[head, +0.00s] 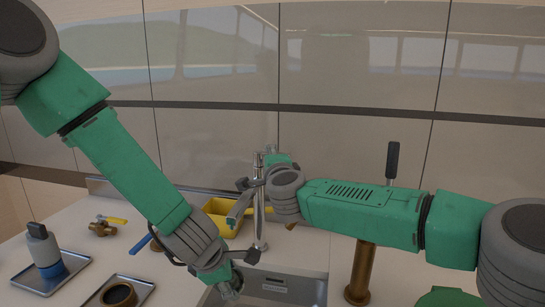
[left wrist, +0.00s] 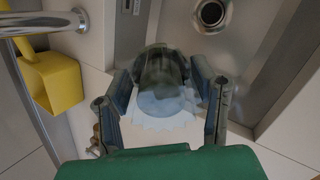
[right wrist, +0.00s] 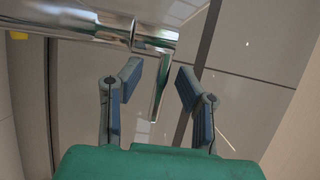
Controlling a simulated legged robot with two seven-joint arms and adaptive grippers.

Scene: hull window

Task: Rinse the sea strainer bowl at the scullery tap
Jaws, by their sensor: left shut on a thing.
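My left gripper (head: 222,270) is shut on the clear, greyish strainer bowl (left wrist: 165,85) and holds it over the sink's near-left part. In the head view only a bit of the bowl (head: 231,287) shows below the fingers. The sink (head: 300,287) is steel, with its drain (left wrist: 210,13) at the top of the left wrist view. The chrome tap (head: 260,205) stands behind the sink. My right gripper (head: 246,196) is at the tap's upper part, open. In the right wrist view a chrome lever (right wrist: 160,85) lies between its fingers, with gaps showing. No water stream is visible.
A brass valve (head: 103,226), a blue-based bottle (head: 46,252) on a tray (head: 80,262) and a brass ring (head: 118,294) on another tray are at left. A brass post (head: 362,270) stands right of the sink.

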